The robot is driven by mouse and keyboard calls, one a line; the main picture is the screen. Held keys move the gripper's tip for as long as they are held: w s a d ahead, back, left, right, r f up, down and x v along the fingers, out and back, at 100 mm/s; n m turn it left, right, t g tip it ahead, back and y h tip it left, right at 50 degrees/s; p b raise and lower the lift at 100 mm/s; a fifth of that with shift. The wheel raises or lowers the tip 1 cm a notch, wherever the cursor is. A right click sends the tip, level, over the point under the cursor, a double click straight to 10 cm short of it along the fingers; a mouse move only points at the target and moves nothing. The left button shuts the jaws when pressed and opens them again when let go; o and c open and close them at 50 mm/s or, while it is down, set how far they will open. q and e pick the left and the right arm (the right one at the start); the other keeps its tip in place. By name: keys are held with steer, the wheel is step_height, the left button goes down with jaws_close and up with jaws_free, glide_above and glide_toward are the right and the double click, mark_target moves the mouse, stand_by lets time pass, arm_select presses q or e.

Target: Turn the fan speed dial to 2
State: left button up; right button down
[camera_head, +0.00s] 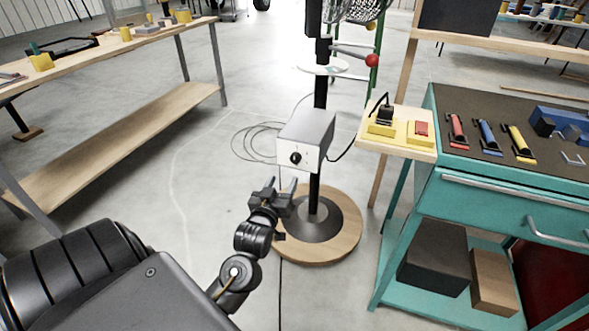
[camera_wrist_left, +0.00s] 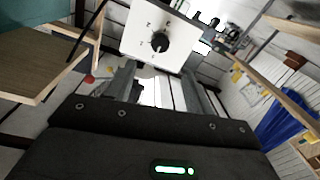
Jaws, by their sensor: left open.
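The fan speed dial (camera_head: 295,158) is a black round knob on the pale front face of a grey box (camera_head: 308,128) on the fan's black pole. In the left wrist view the dial (camera_wrist_left: 160,42) sits near the top middle, with small marks around it too small to read surely. My left gripper (camera_head: 283,188) is below and slightly left of the dial, in front of the box, open and apart from the knob. Its fingers (camera_wrist_left: 158,85) show in the left wrist view with nothing between them. My right gripper is not in view.
The fan stand has a round wooden base (camera_head: 345,238) on the floor. A cable coil (camera_head: 255,142) lies left of the box. A small wooden shelf (camera_head: 398,146) with yellow switch blocks and a teal workbench (camera_head: 432,180) stand close on the right.

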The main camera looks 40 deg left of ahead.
mark_target(295, 159)
arm_select(q)
steer(key=b+x, duration=0.1)
steer(key=x, duration=0.9)
steer(key=shift+w, duration=0.35)
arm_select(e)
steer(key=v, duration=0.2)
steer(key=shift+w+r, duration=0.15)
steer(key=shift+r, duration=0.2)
arm_select(q)
steer(key=c, duration=0.9)
steer(key=shift+c, duration=0.3)
steer(key=shift+d+r, duration=0.1)
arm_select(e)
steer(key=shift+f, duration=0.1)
